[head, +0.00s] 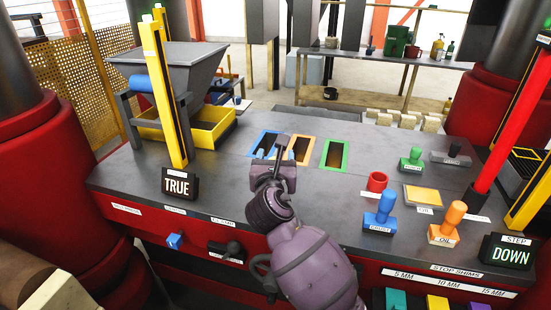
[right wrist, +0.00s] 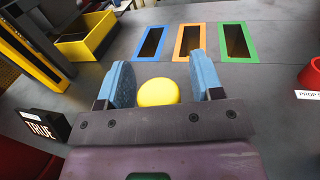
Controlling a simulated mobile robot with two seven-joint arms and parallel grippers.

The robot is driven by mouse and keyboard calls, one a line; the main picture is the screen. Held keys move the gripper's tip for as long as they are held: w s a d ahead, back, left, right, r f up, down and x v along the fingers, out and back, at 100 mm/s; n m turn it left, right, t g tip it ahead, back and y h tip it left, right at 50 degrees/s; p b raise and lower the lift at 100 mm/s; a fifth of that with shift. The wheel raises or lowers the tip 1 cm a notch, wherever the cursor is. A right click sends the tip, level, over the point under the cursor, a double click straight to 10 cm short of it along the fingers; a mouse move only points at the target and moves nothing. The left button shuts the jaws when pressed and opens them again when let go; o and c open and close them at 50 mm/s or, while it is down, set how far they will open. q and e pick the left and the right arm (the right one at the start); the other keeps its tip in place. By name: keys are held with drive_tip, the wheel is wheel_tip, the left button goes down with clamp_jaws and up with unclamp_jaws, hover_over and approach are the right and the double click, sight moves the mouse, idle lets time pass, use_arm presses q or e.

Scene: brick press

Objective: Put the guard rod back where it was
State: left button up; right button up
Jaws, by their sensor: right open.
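My right gripper (head: 281,155) is over the grey bench top, in front of the colour-framed slots. In the right wrist view its two blue fingers (right wrist: 161,78) stand apart. A yellow rounded thing (right wrist: 157,92) shows between them, with a gap on each side. Only its round end shows, so I cannot tell whether it is the guard rod or whether it stands upright. In the head view my gripper hides that spot. No label marks a guard rod in either view. My left gripper is in neither view.
Blue (head: 264,144), orange (head: 301,149) and green (head: 335,155) framed slots lie beyond my gripper. A yellow-black post (head: 165,95) and TRUE sign (head: 178,184) stand left.

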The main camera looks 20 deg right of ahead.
drive_tip(key=shift+r, duration=0.15)
drive_tip(key=v, duration=1.2)
drive_tip(key=shift+s, duration=0.1)
